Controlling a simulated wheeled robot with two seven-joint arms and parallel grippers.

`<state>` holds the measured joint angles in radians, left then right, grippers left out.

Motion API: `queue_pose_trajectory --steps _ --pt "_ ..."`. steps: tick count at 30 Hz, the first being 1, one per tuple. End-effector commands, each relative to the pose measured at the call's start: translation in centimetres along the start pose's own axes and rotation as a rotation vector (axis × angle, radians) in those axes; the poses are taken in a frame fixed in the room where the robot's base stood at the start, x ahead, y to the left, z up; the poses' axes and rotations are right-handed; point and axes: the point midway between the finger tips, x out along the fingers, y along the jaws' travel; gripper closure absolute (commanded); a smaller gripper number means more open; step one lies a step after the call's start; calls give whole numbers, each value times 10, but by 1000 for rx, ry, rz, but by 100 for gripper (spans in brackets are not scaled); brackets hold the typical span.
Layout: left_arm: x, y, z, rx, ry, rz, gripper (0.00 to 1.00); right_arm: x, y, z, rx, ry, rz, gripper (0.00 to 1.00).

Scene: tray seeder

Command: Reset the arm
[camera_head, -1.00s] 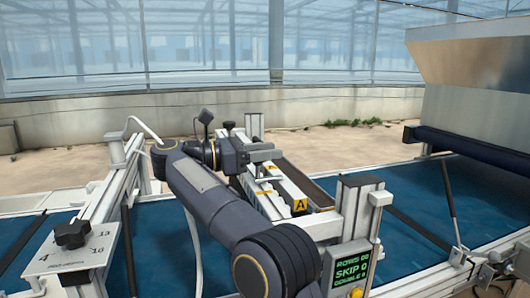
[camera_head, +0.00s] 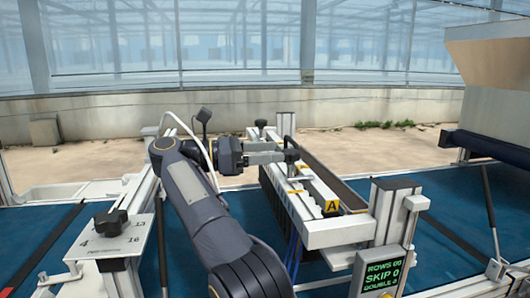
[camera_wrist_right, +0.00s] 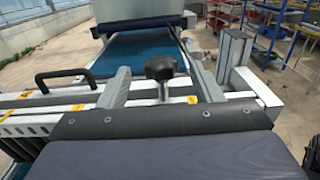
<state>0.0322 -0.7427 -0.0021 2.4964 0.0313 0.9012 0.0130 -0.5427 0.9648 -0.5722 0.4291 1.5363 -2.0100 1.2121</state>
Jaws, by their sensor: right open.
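My right arm reaches up from the bottom middle of the head view, and its gripper (camera_head: 283,157) points right over the left side of the seeder's white rail unit (camera_head: 310,195). In the right wrist view the two grey fingers (camera_wrist_right: 162,88) are apart. A black knob (camera_wrist_right: 160,68) on a post shows between them in the picture; I cannot tell how far beyond the fingertips it stands. Nothing is seen held. My left gripper is not in view.
A counter display (camera_head: 382,275) stands at the front right of the rail unit. A knob plate (camera_head: 112,235) is at left, and a metal hopper (camera_head: 495,75) at right. The blue belt (camera_head: 450,235) is clear at right. Shelves (camera_wrist_right: 270,30) show in the wrist view.

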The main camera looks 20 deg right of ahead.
Motion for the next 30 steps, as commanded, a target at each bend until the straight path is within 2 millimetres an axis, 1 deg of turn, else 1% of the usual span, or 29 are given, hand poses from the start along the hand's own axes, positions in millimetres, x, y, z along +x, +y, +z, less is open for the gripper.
queue_pose_trajectory --steps 3,17,20,22,23,24,27,30 --pt "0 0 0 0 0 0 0 -6 0 0 2 -1 3 41" --pt "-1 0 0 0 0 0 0 -5 0 1 1 0 2 41" --pt "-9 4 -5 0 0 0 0 -5 0 11 2 0 2 41" --pt "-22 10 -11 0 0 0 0 -5 0 27 2 0 2 41" --pt "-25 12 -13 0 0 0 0 -5 0 30 1 0 2 41" --pt "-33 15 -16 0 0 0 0 -5 0 39 2 0 2 41" --pt "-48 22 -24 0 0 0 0 -5 0 58 1 0 2 41" --pt "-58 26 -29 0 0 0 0 -6 0 70 1 -1 2 41"
